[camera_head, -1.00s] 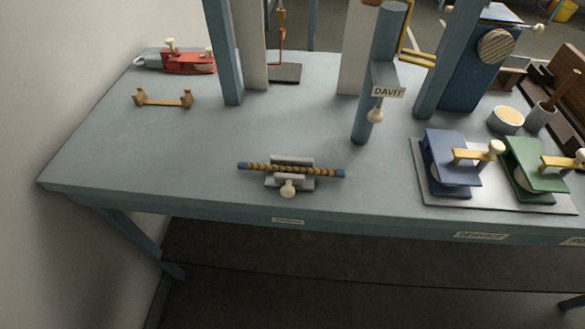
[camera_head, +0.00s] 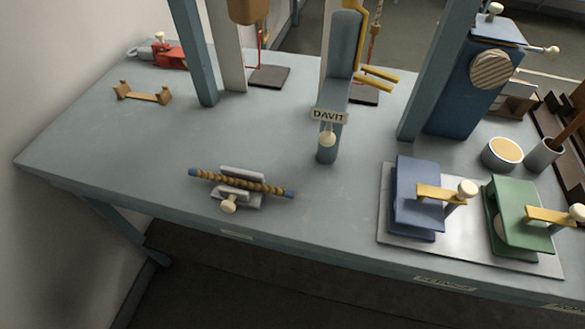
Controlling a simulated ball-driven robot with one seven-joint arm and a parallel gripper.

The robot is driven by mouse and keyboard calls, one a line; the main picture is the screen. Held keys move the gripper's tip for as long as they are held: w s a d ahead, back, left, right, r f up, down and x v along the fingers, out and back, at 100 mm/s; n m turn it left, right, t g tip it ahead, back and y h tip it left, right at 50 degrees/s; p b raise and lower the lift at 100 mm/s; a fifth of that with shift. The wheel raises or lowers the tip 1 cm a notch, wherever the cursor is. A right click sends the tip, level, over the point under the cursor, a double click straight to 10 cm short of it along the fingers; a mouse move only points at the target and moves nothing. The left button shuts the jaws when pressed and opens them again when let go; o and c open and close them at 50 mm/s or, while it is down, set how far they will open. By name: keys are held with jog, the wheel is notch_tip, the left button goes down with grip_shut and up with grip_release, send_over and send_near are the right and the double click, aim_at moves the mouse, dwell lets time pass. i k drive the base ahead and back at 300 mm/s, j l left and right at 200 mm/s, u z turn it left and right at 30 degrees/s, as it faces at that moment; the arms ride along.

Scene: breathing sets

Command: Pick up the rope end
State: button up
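A short twisted tan rope (camera_head: 238,184) with blue ends lies across a grey clamp block (camera_head: 243,172) near the front edge of the bench. Its left blue end (camera_head: 192,172) and right blue end (camera_head: 289,194) stick out past the block on either side. A cream knob (camera_head: 229,204) sits at the front of the block. My gripper is not in view.
A blue post labelled DAVIT (camera_head: 328,125) stands behind and right of the rope. Blue and green clamp units (camera_head: 419,195) sit on a pale plate at the right. A brass cradle (camera_head: 143,93) and red device (camera_head: 168,54) are at the back left. The bench top (camera_head: 110,140) left of the rope is clear.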

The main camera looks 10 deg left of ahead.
aim_at(290, 194)
jog(key=i+l+u, duration=0.1)
jog(key=l+u, duration=0.8)
jog(key=u, duration=0.15)
jog(key=i+l, duration=0.05)
